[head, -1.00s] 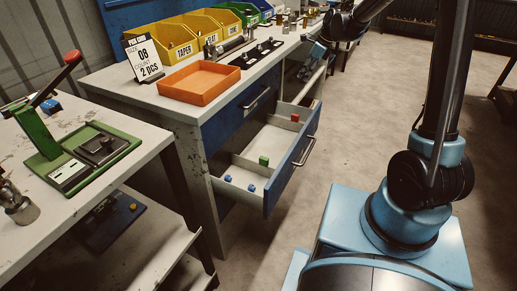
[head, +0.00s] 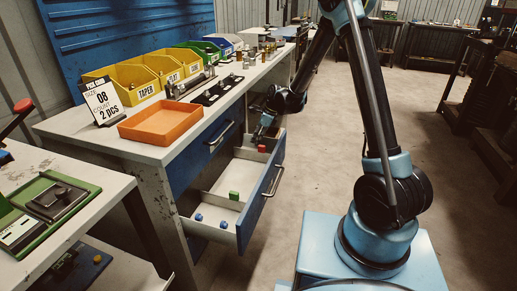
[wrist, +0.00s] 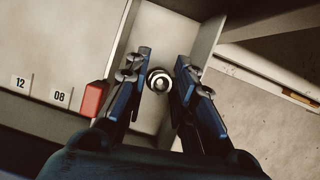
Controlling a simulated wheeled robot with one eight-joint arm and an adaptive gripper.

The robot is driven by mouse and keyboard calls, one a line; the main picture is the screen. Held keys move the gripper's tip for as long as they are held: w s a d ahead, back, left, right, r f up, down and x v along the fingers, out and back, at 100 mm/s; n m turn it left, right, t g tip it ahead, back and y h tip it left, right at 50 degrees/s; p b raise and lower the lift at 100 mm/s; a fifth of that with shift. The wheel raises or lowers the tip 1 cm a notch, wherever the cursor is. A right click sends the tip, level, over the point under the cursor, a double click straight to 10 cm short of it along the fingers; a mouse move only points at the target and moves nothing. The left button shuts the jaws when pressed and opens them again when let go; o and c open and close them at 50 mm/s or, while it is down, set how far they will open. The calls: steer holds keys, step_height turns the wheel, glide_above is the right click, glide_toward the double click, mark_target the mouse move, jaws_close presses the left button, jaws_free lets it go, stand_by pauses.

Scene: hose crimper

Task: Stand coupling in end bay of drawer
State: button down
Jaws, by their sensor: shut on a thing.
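The coupling, a round metal piece seen end-on with a dark centre, is between my fingertips in the wrist view (wrist: 159,80). My gripper (wrist: 163,73) is shut on it. The fingers point down into a pale walled bay (wrist: 165,28) of the open drawer. In the head view the drawer (head: 262,204) is pulled out under the bench, and my gripper (head: 264,128) is at its far end. The coupling is too small to make out there. I cannot tell whether the coupling touches the bay floor.
A red block (wrist: 93,98) is just left of my left finger, near labels 12 and 08 (wrist: 60,96). A green block (head: 234,196) and blue pieces (head: 223,224) lie in nearer parts of the drawer. An orange tray (head: 160,122) sits on the bench above.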

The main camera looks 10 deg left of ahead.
steer(key=shift+f, duration=2.6)
steer(key=c, duration=1.6)
jaws_free()
steer(key=shift+f, duration=0.1)
steer(key=shift+c, duration=0.2)
